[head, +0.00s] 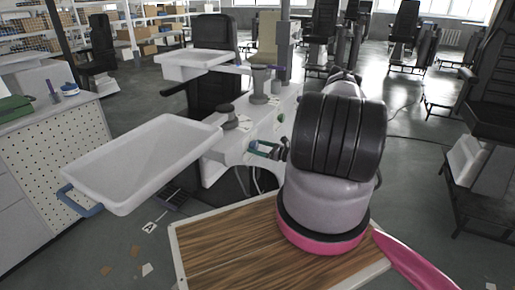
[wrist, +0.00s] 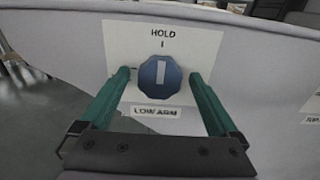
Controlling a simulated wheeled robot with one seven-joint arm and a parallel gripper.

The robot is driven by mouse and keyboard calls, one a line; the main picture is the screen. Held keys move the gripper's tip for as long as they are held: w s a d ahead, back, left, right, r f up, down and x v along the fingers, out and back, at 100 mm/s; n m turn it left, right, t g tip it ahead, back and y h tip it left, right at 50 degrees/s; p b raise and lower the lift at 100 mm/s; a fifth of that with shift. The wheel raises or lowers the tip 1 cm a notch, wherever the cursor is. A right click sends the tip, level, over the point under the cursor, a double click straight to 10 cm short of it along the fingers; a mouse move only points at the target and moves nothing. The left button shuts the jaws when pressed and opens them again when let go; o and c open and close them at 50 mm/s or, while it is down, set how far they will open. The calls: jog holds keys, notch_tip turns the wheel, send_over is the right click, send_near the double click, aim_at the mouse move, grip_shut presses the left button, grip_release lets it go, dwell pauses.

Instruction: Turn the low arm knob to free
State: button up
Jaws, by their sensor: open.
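The low arm knob (wrist: 160,76) is a dark blue, many-sided knob on a white label plate (wrist: 205,45) in the wrist view. Its white pointer bar is upright, toward the mark under the word HOLD. A LOW ARM label (wrist: 156,112) sits just below it. My gripper (wrist: 160,75) is open, with one green finger on each side of the knob and a visible gap on both sides. In the head view my gripper (head: 265,150) is at the side of the white column unit (head: 235,150); the knob is hidden there.
A white tray (head: 140,160) with a blue handle juts out at left. A second, smaller tray (head: 195,62) is behind it. A pegboard cabinet (head: 60,135) stands at far left. Black chairs (head: 405,25) fill the back. Open floor (head: 415,165) lies to the right.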

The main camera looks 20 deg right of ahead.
jog(key=c, duration=1.4)
jog(key=shift+o, duration=0.3)
jog(key=n, duration=0.4)
jog(key=shift+n, duration=0.3)
jog(key=n, duration=0.4)
jog(key=shift+n, duration=0.3)
jog(key=n, duration=0.4)
jog(key=shift+n, duration=2.4)
